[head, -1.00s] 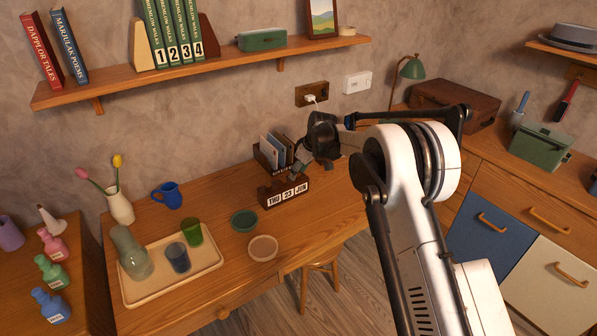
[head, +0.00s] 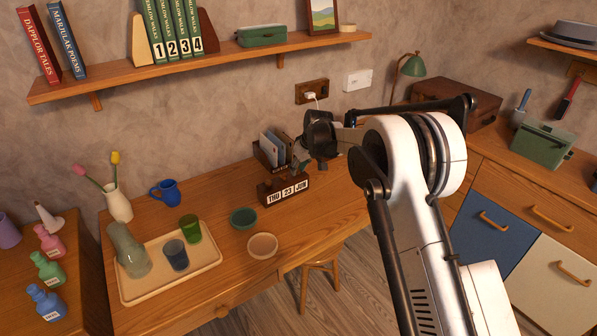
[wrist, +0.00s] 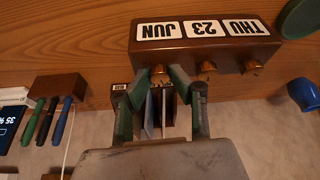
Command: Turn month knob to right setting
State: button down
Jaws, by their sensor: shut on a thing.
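The brown wooden desk calendar (head: 285,192) stands on the desk and reads THU 23 JUN. In the wrist view the calendar (wrist: 262,50) appears upside down, with the JUN window (wrist: 159,30) at its left end. In the head view my gripper (head: 302,166) is above the calendar's right end; the knob is hard to make out there.
A letter holder (head: 270,150) stands close behind the calendar. A green bowl (head: 243,218) and a pale bowl (head: 263,245) lie to its left front. A tray (head: 205,262) with a jug and cups is farther left.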

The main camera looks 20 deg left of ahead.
jog(key=shift+s+m+t+h+b, duration=0.1)
jog(key=shift+m+t+h+b, duration=0.35)
jog(key=shift+m+b, duration=0.85)
jog(key=shift+m+p, duration=0.4)
jog(key=shift+m, duration=0.2)
jog(key=c, duration=1.5)
grip_release()
jog(key=shift+c, duration=0.2)
jog(key=shift+r, duration=0.1)
jog(key=v, duration=1.2)
jog(key=shift+a, duration=0.1)
